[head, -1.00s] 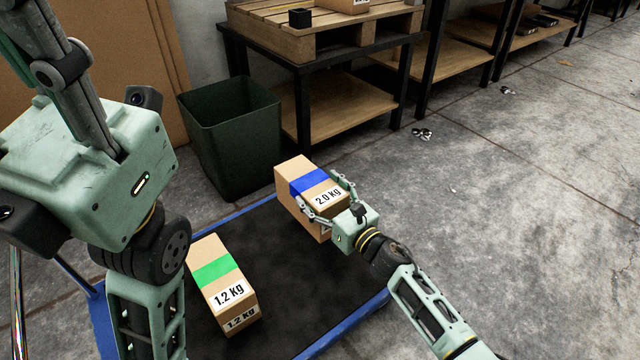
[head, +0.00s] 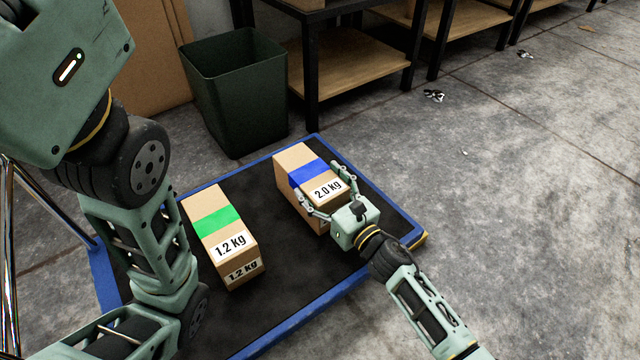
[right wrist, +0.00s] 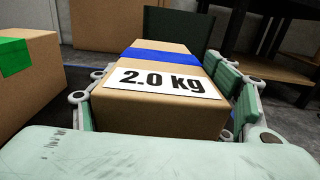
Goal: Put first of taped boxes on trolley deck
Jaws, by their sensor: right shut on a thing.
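A cardboard box with blue tape and a 2.0 kg label (head: 294,165) is at the right part of the dark trolley deck (head: 290,262) with its blue rim. My right gripper (head: 328,203) is shut on this box at its near end, one finger on each side. The right wrist view shows the box (right wrist: 160,95) between the fingers. I cannot tell whether its underside touches the deck. A second box with green tape and a 1.2 kg label (head: 203,202) sits on the deck to the left. My left arm fills the left side, but its gripper is out of view.
A dark green bin (head: 238,95) stands just behind the deck. Brown cardboard sheets (head: 130,60) lean at the back left. The concrete floor to the right is mostly open.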

